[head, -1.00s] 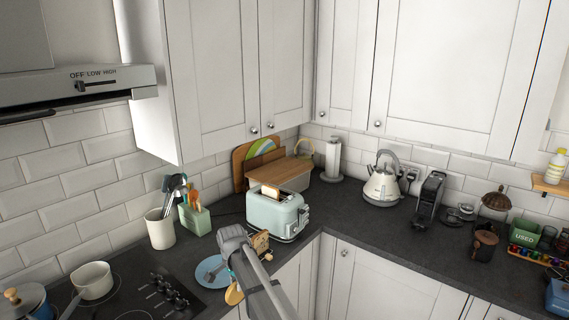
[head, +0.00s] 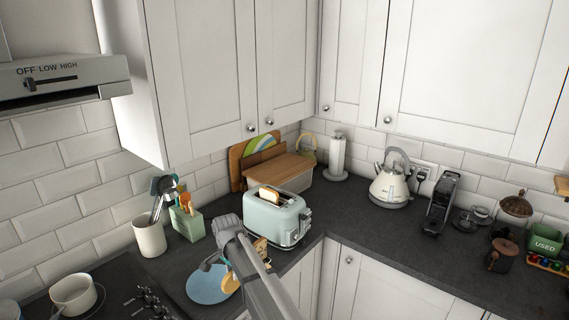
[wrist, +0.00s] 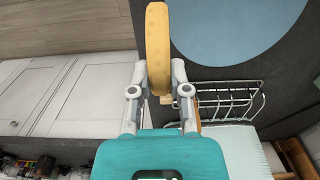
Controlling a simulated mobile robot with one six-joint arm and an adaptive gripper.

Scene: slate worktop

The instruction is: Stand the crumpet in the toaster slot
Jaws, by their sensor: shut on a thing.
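The crumpet (head: 230,283) is a round golden disc. It is on edge between my fingers in the wrist view (wrist: 158,45). My gripper (wrist: 158,78) is shut on it; in the head view the arm partly hides the gripper and crumpet. The crumpet shows beside the right edge of the blue plate (head: 207,286); I cannot tell its height. The mint toaster (head: 277,222) stands behind and to the right of my gripper. A bread slice (head: 269,198) sticks out of its far slot. The nearer slot is hard to make out.
A wire rack (wrist: 228,98) is close to the crumpet, with toast (head: 261,246) between plate and toaster. A wooden-lidded bin (head: 280,171) stands behind the toaster. A utensil crock (head: 149,236) and green holder (head: 188,222) are at left.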

